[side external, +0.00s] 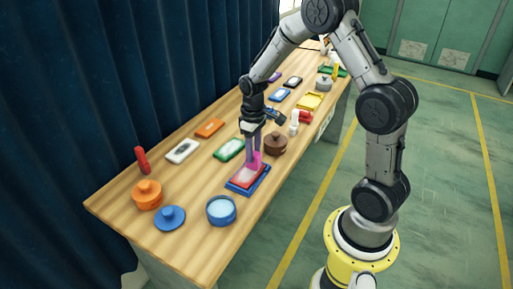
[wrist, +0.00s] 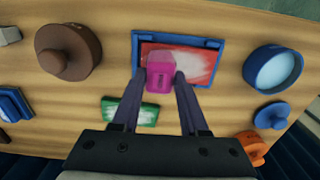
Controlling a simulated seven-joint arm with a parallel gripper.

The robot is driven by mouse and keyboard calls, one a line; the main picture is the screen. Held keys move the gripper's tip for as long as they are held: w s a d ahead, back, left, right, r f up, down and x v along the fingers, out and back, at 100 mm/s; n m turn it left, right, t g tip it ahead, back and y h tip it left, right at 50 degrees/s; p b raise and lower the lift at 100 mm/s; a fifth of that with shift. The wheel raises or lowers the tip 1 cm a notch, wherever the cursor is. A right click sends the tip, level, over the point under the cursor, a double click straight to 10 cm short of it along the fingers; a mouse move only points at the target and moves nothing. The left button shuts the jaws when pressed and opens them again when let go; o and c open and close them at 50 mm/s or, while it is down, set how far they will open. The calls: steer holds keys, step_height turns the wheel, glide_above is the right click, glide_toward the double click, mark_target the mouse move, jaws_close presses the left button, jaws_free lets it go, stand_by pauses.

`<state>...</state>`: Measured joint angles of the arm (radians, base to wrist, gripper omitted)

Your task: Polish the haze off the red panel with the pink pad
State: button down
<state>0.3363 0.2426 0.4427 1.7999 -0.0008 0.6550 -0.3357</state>
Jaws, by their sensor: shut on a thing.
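The red panel (wrist: 200,62) lies in a blue frame (wrist: 220,43) on the wooden table, with a whitish haze over much of its face, mostly on the right in the wrist view. The panel also shows in the side view (side external: 241,182). My gripper (wrist: 162,82) is shut on the pink pad (wrist: 159,76). The pad is over the near left part of the panel in the wrist view; I cannot tell whether it touches the surface. The pad also shows in the side view (side external: 254,161), and it hides part of the panel.
A green hazy panel (side external: 229,149) lies close behind the blue frame. A brown pot (side external: 275,144) stands to one side, and a blue pot (side external: 221,210) with its blue lid (side external: 170,217) to the other. An orange pot (side external: 147,194) stands near the table's left end.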

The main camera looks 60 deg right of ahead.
steer(key=a, duration=0.5)
steer(key=shift+w+d, duration=0.15)
steer(key=shift+d, duration=0.35)
steer(key=shift+w+d, duration=0.15)
steer(key=shift+d, duration=3.35)
steer(key=shift+a, duration=3.85)
step_height(320, 180, up, 8)
